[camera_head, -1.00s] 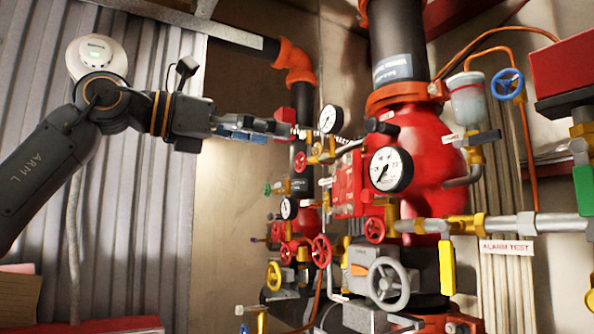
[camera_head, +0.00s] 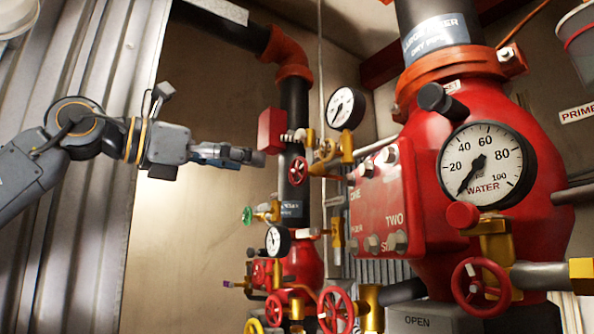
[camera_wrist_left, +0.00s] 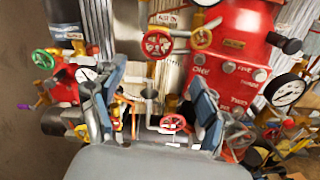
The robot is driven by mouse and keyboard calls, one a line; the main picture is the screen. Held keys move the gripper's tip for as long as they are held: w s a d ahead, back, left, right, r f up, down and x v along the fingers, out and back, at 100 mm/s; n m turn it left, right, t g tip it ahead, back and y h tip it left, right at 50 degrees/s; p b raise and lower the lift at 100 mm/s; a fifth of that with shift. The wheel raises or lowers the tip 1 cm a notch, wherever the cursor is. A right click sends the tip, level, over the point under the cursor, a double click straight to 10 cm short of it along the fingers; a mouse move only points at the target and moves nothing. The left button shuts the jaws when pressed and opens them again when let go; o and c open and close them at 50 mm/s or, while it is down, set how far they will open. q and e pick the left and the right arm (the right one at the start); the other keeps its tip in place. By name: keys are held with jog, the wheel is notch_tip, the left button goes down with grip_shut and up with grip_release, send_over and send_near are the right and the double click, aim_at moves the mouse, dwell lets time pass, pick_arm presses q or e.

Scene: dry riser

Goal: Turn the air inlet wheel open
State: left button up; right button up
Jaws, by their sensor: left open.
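My left gripper (camera_head: 252,157) reaches in from the left in the head view, just left of a small red wheel (camera_head: 298,170) on brass fittings by the dark vertical pipe. In the left wrist view, its blue-padded fingers (camera_wrist_left: 155,78) are spread and empty. A red spoked wheel (camera_wrist_left: 157,43) shows beyond them, below a small pale label too blurred to read. Another red wheel (camera_wrist_left: 173,122) shows lower between the fingers. No readable label tells me which wheel is the air inlet one. The right gripper is not in view.
A large red valve body (camera_head: 440,180) with a water gauge (camera_head: 487,164) stands at right. A smaller gauge (camera_head: 345,108) sits above the small wheel. A green wheel (camera_head: 248,214) and larger red wheels (camera_head: 335,310) are lower. Bare wall (camera_head: 205,90) lies behind my gripper.

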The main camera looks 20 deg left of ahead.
aim_at(295, 174)
pick_arm(q)
jog(key=p+x, duration=0.4)
jog(key=x, duration=0.6)
jog(key=shift+w, duration=0.45)
jog(key=shift+w+d, duration=0.2)
jog(key=shift+w, duration=0.05)
jog(key=shift+w+d+p, duration=0.1)
jog(key=shift+p, duration=0.2)
jog(key=shift+w+f, duration=0.1)
jog(key=shift+f, duration=0.05)
jog(key=c, duration=1.2)
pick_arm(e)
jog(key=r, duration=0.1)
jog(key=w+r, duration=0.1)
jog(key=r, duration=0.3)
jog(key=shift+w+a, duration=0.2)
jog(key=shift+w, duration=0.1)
